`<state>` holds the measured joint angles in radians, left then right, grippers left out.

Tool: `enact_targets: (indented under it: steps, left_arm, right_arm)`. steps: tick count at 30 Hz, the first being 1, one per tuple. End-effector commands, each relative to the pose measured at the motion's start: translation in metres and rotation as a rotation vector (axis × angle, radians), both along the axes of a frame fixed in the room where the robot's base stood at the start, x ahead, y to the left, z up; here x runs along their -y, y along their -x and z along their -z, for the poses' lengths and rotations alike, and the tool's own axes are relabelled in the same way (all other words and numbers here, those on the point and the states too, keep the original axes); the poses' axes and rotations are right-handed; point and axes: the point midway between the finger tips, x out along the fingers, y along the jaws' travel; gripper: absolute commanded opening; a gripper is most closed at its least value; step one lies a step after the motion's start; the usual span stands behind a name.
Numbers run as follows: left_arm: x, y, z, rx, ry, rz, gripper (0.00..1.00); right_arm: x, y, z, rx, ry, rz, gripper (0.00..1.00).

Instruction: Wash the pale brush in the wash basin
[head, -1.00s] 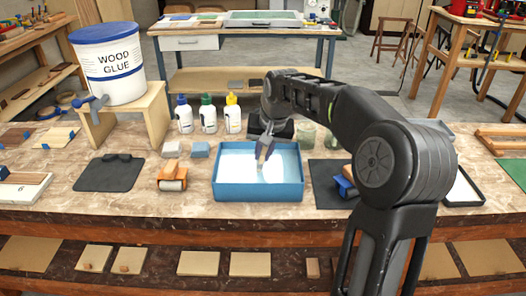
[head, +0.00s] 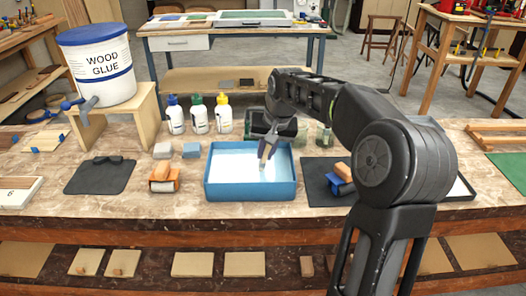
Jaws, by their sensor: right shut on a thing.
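The blue wash basin (head: 250,190), filled with white-looking liquid, stands at the middle of the bench. My right gripper (head: 265,152) reaches down over the basin, right of its middle, its jaws shut on a small, slim thing. That thing, which looks like the pale brush (head: 262,167), points down at the liquid. Its shape is too small to make out, and I cannot tell how deep its tip is. My left gripper is not in view.
A wood glue bucket (head: 97,65) stands on a wooden stand at left. Three bottles (head: 199,115) stand behind the basin. Orange rollers lie left (head: 163,178) and right (head: 341,178), the right one on a dark mat (head: 318,186). Another dark mat (head: 98,177) lies at left.

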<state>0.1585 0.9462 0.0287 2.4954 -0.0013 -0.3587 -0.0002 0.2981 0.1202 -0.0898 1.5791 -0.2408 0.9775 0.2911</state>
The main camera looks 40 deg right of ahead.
Motion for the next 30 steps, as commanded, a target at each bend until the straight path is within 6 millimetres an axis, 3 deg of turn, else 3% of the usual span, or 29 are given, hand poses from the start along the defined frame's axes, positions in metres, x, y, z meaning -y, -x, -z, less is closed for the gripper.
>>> enact_targets:
  steps: [8, 24, 30]
  left_arm:
    - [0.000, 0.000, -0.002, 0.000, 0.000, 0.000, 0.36]
    - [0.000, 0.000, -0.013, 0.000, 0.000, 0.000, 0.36]
    - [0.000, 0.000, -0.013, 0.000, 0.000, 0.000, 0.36]
  right_arm:
    - [-0.005, -0.004, -0.001, 0.000, 0.001, -0.003, 0.00]
    - [-0.045, -0.034, -0.001, -0.001, 0.000, -0.003, 0.00]
    - [-0.048, -0.037, 0.000, 0.001, 0.001, 0.000, 0.00]
